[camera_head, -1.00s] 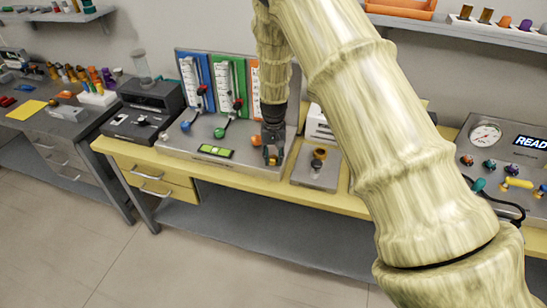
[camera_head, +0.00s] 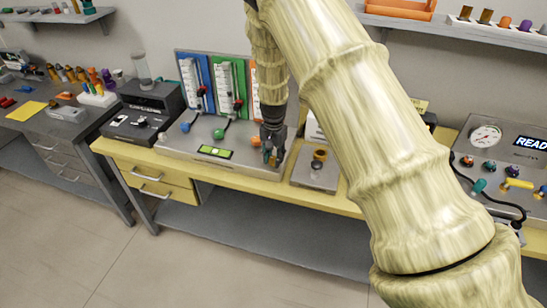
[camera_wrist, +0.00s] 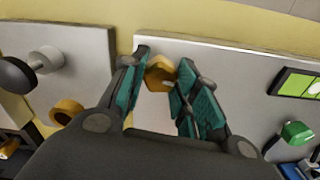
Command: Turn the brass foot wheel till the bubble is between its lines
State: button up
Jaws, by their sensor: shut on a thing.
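The brass foot wheel (camera_wrist: 159,73) shows between my fingertips in the wrist view, at the edge of a grey metal plate. My gripper (camera_wrist: 160,78) is shut on it, one teal-padded finger on each side. In the head view my gripper (camera_head: 271,157) reaches down to the front right of the plate and mostly hides the wheel. The green bubble level (camera_head: 216,152) lies on the plate, left of my gripper. It also shows at the right edge of the wrist view (camera_wrist: 297,83). The bubble's place between its lines is too small to tell.
Blue (camera_head: 185,127), green (camera_head: 218,134) and orange (camera_head: 255,141) knobs stand on the plate behind the level. A separate plate (camera_head: 302,177) with a brass ring (camera_head: 320,155) and dark knob is close on the right. A gauge panel (camera_head: 487,137) stands further right.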

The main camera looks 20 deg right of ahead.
aim_at(274, 158)
jog(key=shift+w+r, duration=0.1)
jog(key=o, duration=1)
jog(key=shift+o, duration=0.2)
notch_tip(274, 158, up, 12)
dwell(0.3)
